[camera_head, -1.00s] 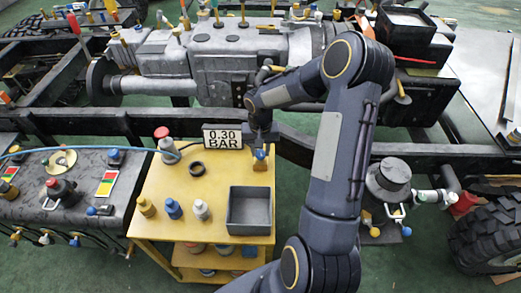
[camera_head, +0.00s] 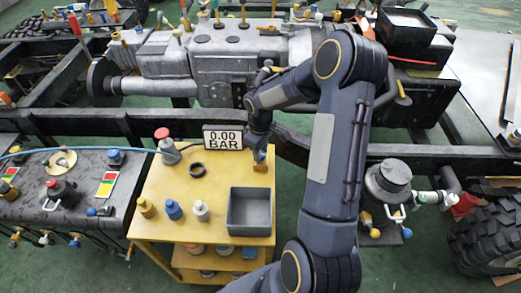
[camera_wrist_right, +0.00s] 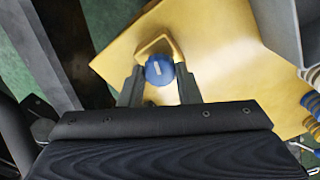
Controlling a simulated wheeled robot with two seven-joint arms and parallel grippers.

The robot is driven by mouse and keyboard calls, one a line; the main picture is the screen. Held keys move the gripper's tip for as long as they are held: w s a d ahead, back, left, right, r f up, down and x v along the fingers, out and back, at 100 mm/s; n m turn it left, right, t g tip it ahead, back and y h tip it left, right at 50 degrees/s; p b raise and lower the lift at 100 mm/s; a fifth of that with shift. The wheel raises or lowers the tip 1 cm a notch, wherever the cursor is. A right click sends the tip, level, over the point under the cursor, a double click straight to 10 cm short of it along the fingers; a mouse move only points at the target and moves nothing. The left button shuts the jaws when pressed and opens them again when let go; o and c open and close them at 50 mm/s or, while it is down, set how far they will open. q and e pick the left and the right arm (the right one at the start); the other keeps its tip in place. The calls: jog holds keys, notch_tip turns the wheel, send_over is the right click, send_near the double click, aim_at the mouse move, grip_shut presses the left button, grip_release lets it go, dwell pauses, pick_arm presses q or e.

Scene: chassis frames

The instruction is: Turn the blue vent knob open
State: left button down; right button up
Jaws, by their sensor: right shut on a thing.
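The blue vent knob (camera_wrist_right: 159,69) sits between the two fingers of my right gripper (camera_wrist_right: 160,80) in the right wrist view, and the fingers are shut on its sides. Its round top carries a short pale mark, tilted from the picture's vertical. A yellow bracket (camera_wrist_right: 156,43) rises just beyond it. In the head view my right gripper (camera_head: 259,152) reaches down to the back right corner of the yellow cart (camera_head: 222,176), largely hiding the knob. A display (camera_head: 223,138) beside it reads 0.00 BAR. My left gripper is not in view.
A grey open bin (camera_head: 250,228) stands at the cart's front right. A black ring (camera_head: 197,169), a red-topped button post (camera_head: 165,145) and several small bottles (camera_head: 173,209) are on the cart. The dark chassis frame (camera_head: 400,150) runs behind it.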

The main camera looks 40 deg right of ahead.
jog(key=n, duration=0.3)
jog(key=shift+n, duration=0.3)
dwell(0.5)
jog(key=o, duration=1)
jog(key=shift+r, duration=0.1)
notch_tip(320, 180, up, 8)
jog(key=shift+f, duration=0.25)
jog(key=shift+r, duration=0.1)
